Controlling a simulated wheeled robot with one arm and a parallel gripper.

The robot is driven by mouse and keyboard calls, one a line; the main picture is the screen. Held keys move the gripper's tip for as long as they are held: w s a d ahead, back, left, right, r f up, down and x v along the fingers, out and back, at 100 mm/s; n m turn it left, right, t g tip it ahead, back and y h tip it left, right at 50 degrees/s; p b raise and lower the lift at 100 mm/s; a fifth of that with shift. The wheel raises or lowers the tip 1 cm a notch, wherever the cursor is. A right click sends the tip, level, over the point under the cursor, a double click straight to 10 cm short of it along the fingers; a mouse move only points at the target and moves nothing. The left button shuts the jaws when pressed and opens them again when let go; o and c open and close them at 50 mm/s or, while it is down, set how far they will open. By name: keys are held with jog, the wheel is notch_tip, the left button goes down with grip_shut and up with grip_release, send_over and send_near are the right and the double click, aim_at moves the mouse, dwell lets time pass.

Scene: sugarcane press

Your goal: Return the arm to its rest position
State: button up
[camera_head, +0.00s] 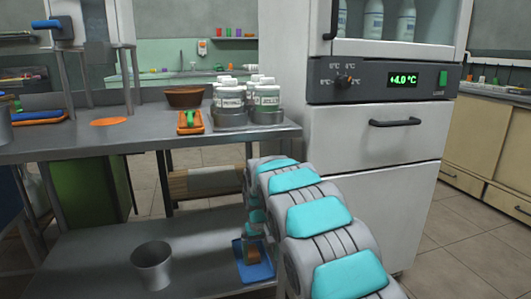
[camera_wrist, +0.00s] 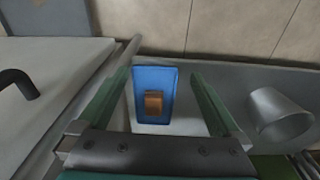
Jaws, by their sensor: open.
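My gripper (camera_wrist: 161,76) is open, with its two green fingers spread apart and nothing held between them. In the wrist view, a small blue tray (camera_wrist: 143,78) with a brown block (camera_wrist: 153,102) on it lies beyond and between the fingers. In the head view, my grey and cyan arm reaches down past the right end of the metal table to the lower shelf. The blue tray (camera_head: 262,271) and brown block (camera_head: 253,255) show there beside the arm. The gripper itself is mostly hidden behind the arm in the head view.
A metal bucket (camera_head: 152,267) stands on the lower shelf (camera_head: 90,255), left of the tray. The tabletop (camera_head: 150,137) above holds white-lidded bottles (camera_head: 229,97), an orange tray (camera_head: 190,123) and a brown bowl (camera_head: 184,96). A white cabinet (camera_head: 385,160) stands close on the right.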

jog(key=s+d+r+m+p, duration=0.1)
jog(key=s+d+r+p, duration=0.1)
jog(key=s+d+r, duration=0.4)
jog(key=s+d+r+g+p, duration=0.1)
jog(key=s+d+r, duration=0.15)
jog(key=s, duration=0.55)
jog(key=s+d+r+m+p, duration=0.1)
jog(key=s+d+r+p, duration=0.1)
jog(key=s+d+r, duration=0.4)
jog(key=s+d+r+g+p, duration=0.1)
jog(key=s+p, duration=0.3)
jog(key=s, duration=2.3)
jog(key=shift+d+r+m+g, duration=0.3)
jog(key=shift+d+r+g, duration=0.15)
jog(key=shift+r, duration=0.1)
